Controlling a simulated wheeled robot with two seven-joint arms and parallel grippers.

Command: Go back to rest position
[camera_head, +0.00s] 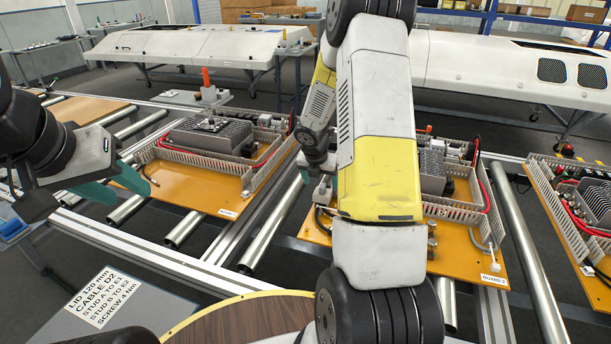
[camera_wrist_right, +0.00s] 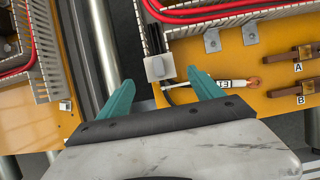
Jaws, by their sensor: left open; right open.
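My left gripper (camera_head: 118,180) is at the left in the head view, open with teal fingers apart. Nothing shows between them, and it is over the rollers beside the left orange board (camera_head: 185,190). My right arm reaches across the middle of the head view and hides much of the board marked BOARD 2 (camera_head: 465,262). In the right wrist view my right gripper (camera_wrist_right: 161,92) is open, its teal fingers spread. A small grey block (camera_wrist_right: 158,68) at the orange board's edge appears between and beyond the fingertips. I cannot tell its exact distance. A white labelled cable end (camera_wrist_right: 230,84) lies beyond the right finger.
Grey slotted ducts and red cables stand on the boards. Brown blocks marked A (camera_wrist_right: 307,53) and B (camera_wrist_right: 308,93) are at the right in the wrist view. Metal rollers (camera_head: 270,225) run between boards. A printed sign (camera_head: 90,297) and round wooden table (camera_head: 240,325) are in front.

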